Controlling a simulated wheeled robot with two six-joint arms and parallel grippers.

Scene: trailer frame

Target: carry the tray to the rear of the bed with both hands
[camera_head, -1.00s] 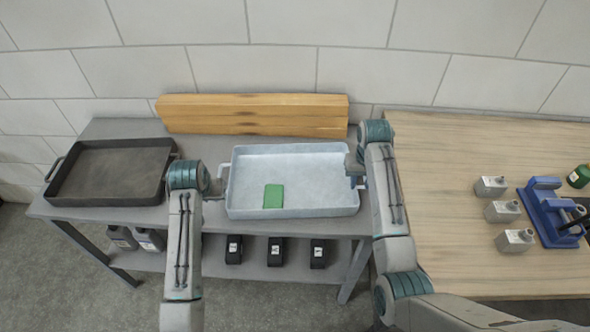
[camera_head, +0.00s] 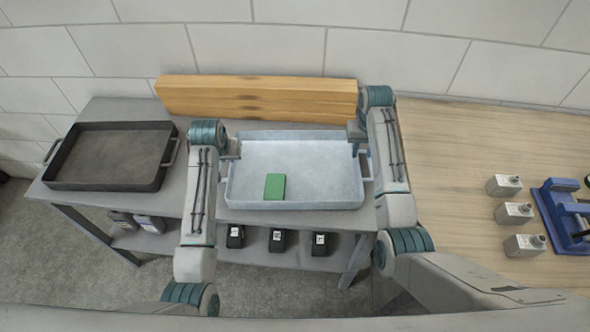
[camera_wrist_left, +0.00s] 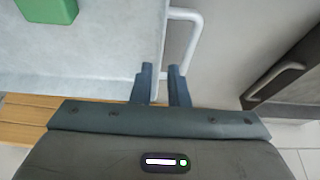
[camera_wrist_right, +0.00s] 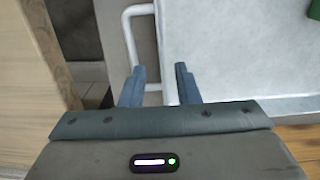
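The pale blue-white tray (camera_head: 320,160) stands on the grey bench, with a green block (camera_head: 275,187) inside it. It has a looped handle on each short side. My left gripper (camera_head: 233,150) is at the far end of the tray's left handle (camera_wrist_left: 190,45). In the left wrist view its fingers (camera_wrist_left: 161,85) are apart, near the tray wall and handle leg. My right gripper (camera_head: 357,140) is at the far end of the right handle (camera_wrist_right: 130,40). Its fingers (camera_wrist_right: 160,85) are wide apart in the right wrist view. I cannot tell whether either gripper touches the tray.
A dark tray (camera_head: 110,158) stands to the left on the grey bench (camera_head: 200,115). A wooden beam (camera_head: 255,98) lies behind the pale tray. Black boxes (camera_head: 278,240) sit on the shelf below. A wooden table (camera_head: 450,150) at right holds metal blocks (camera_head: 515,213) and a blue fixture (camera_head: 562,215).

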